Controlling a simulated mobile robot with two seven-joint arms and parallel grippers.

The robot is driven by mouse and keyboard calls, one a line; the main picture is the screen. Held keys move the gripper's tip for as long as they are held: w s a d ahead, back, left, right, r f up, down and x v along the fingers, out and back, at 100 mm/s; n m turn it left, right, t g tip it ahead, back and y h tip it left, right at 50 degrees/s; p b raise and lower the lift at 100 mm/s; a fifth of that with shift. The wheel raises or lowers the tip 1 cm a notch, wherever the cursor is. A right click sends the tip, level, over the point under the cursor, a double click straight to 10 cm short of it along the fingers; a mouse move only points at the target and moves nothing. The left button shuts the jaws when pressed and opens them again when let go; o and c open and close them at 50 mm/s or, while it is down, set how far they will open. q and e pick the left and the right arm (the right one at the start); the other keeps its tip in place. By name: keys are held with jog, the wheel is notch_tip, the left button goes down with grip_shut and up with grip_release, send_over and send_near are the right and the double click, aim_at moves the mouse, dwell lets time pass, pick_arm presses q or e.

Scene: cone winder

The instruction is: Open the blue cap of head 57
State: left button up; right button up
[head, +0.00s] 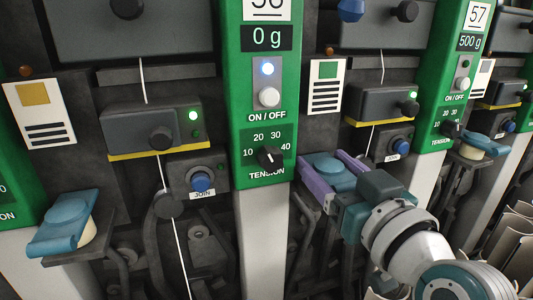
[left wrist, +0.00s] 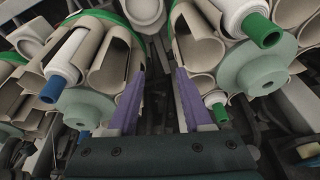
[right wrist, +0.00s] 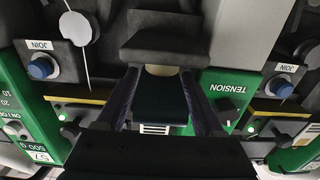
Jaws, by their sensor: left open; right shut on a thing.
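A blue cap (head: 328,168) lies flat between the 56 panel and the 57 panel in the head view. My right gripper (head: 326,176) has its purple fingers shut on the sides of this cap. In the right wrist view the cap (right wrist: 158,115) is dark between the fingers, with a cream part beyond it. The number 57 sign (head: 479,15) tops the green panel at the right, and another blue cap (head: 485,143) is just right of that panel. My left gripper (left wrist: 158,78) is open and empty, seen only in the left wrist view.
The 56 panel (head: 262,120) stands left of the held cap. A blue JOIN button (head: 394,145) is above right of it. A third blue cap (head: 68,215) is at the left. Cones and tubes (left wrist: 115,55) crowd around my left gripper.

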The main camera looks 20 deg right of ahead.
grip_shut()
jog(key=shift+r, duration=0.1)
jog(key=shift+r+p, duration=0.1)
jog(key=shift+p, duration=0.35)
jog(key=g+p, duration=0.2)
jog(key=p, duration=0.3)
jog(key=r+g+p, duration=0.1)
jog(key=g+p, duration=0.1)
jog(key=p, duration=0.3)
jog(key=r+g+p, duration=0.1)
jog(key=p, duration=0.5)
jog(key=shift+w+r+g, duration=0.25)
jog(key=shift+w+g, duration=0.15)
jog(key=shift+w+f+g+p, duration=0.1)
jog(key=shift+f+g+p, duration=0.1)
jog(key=shift+g+p, duration=0.55)
